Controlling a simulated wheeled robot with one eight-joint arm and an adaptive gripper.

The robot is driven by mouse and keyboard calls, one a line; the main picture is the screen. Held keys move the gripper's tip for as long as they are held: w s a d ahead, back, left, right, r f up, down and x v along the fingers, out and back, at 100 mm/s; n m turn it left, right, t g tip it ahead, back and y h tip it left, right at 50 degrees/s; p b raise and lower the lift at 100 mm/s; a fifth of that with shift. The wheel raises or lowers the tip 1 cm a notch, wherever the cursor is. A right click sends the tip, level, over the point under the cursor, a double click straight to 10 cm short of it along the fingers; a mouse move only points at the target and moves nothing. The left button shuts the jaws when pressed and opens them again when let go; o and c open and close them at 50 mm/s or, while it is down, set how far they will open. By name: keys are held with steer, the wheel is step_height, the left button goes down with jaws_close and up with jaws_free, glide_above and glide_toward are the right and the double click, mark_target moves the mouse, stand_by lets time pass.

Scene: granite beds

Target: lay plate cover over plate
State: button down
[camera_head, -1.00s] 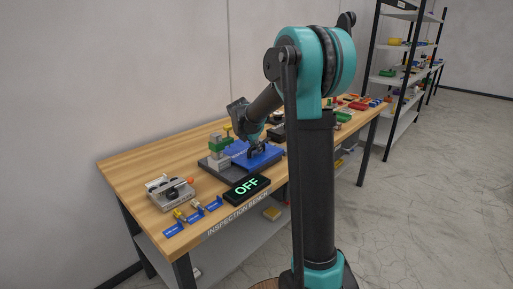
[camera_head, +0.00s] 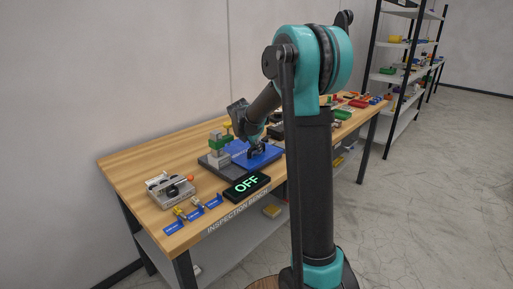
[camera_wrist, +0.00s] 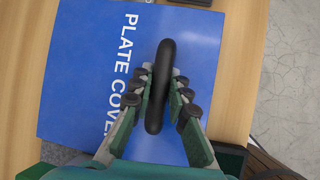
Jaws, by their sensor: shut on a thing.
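The plate cover (camera_wrist: 85,75) is a flat blue sheet with white "PLATE COVER" lettering and a raised black handle (camera_wrist: 160,85). In the wrist view my gripper (camera_wrist: 160,90) has its fingers on both sides of the handle, shut on it. In the head view the blue cover (camera_head: 266,153) lies over part of a dark grey granite plate (camera_head: 213,167) on the bench. My gripper (camera_head: 257,150) is at the cover's middle. The grey plate shows at the cover's left and front. I cannot tell whether the cover touches it.
A grey stand with a green block (camera_head: 219,143) stands on the plate at the cover's left. A black OFF sign (camera_head: 246,186) lies in front. A grey fixture (camera_head: 170,190) and blue-labelled small parts (camera_head: 197,212) sit at the left of the wooden bench (camera_head: 130,165).

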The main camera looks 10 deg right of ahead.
steer(key=c, duration=1.4)
jaws_free()
steer(key=v, duration=1.2)
steer(key=s+d+f+m+y, duration=0.1)
steer(key=s+f+m, duration=0.6)
steer(key=s, duration=0.3)
steer(key=s+d+f+m+y, duration=0.1)
steer(key=s+d+f+m, duration=0.1)
steer(key=s+f+m, duration=0.4)
steer(key=s+d+f+m+g+y, duration=0.1)
steer(key=s+f+m+y, duration=0.1)
steer(key=s+f+m, duration=0.5)
steer(key=s+m, duration=0.4)
steer(key=s, duration=0.5)
steer(key=shift+d+f+m, duration=0.2)
steer(key=shift+f+m, duration=0.1)
steer(key=shift+f, duration=0.05)
